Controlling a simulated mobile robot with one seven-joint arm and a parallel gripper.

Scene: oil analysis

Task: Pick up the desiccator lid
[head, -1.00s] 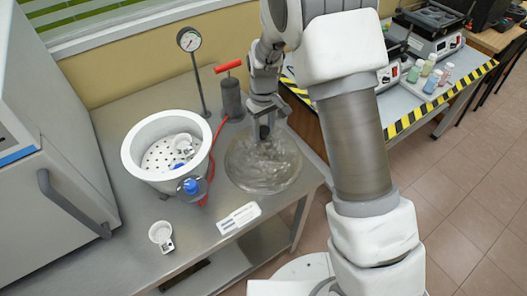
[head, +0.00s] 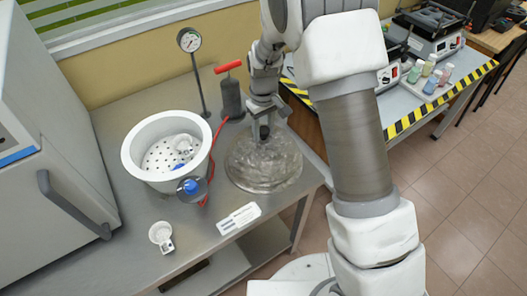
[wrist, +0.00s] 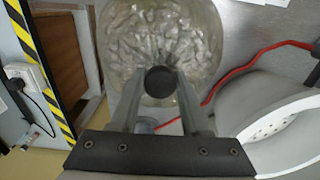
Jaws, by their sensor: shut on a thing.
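The desiccator lid (head: 258,168) is a clear glass dome with a dark knob on top. It is at the right part of the steel bench in the head view, and it fills the upper middle of the wrist view (wrist: 160,40). My gripper (head: 264,132) is above it, pointing down. In the wrist view its two fingers (wrist: 158,85) stand on either side of the dark knob and are shut on it. I cannot tell whether the lid's rim touches the bench. The white desiccator bowl (head: 133,150) stands open to the left, with a perforated plate and small items inside.
A red hose (head: 214,135) runs between the bowl and lid near a hand pump (head: 231,97) and a gauge (head: 189,40). A blue-capped piece (head: 191,187), a white cup (head: 160,234) and a label card (head: 239,218) are on the bench. An oven (head: 45,130) stands at left.

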